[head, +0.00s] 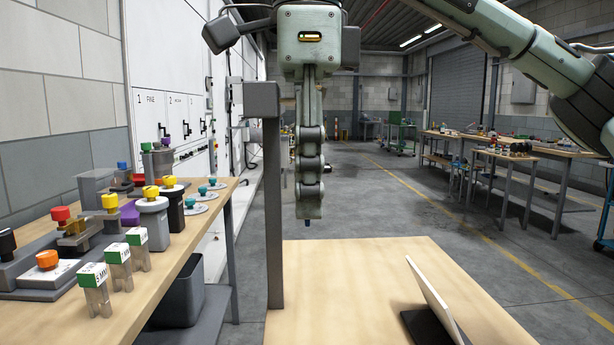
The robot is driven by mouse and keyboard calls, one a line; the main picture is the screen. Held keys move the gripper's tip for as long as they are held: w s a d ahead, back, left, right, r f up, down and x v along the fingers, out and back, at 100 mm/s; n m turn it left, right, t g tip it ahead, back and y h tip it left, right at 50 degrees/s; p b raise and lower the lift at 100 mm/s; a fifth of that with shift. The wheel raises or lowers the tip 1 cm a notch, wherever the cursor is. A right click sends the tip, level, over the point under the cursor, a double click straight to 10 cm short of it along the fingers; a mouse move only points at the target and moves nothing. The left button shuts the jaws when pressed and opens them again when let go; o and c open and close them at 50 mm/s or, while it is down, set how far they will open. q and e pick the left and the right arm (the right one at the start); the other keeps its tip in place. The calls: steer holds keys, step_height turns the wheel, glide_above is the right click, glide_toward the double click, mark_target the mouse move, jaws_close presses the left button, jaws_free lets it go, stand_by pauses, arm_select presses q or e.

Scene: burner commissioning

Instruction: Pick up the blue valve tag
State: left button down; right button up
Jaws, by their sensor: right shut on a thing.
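My right gripper (309,205) hangs pointing down in the middle of the head view, above the back part of the near wooden table. Its fingers are shut. A small dark blue piece, the blue valve tag (308,222), sticks out just below the fingertips. Most of it is hidden between the fingers. It is held clear above the table top. My left gripper is not in view.
A grey post (273,200) stands just left of the gripper. The near table (350,290) is mostly bare, with a tilted white panel (435,298) at right. The left bench (160,285) holds several colour-topped parts and green-topped blocks (118,262). A dark bin (182,290) sits beside it.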

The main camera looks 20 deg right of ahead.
steer(key=shift+r, duration=0.3)
steer(key=s+d, duration=0.2)
steer(key=d, duration=0.6)
steer(key=s+d, duration=0.3)
steer(key=d, duration=0.6)
steer(key=shift+d+r, duration=0.15)
steer(key=shift+r, duration=0.2)
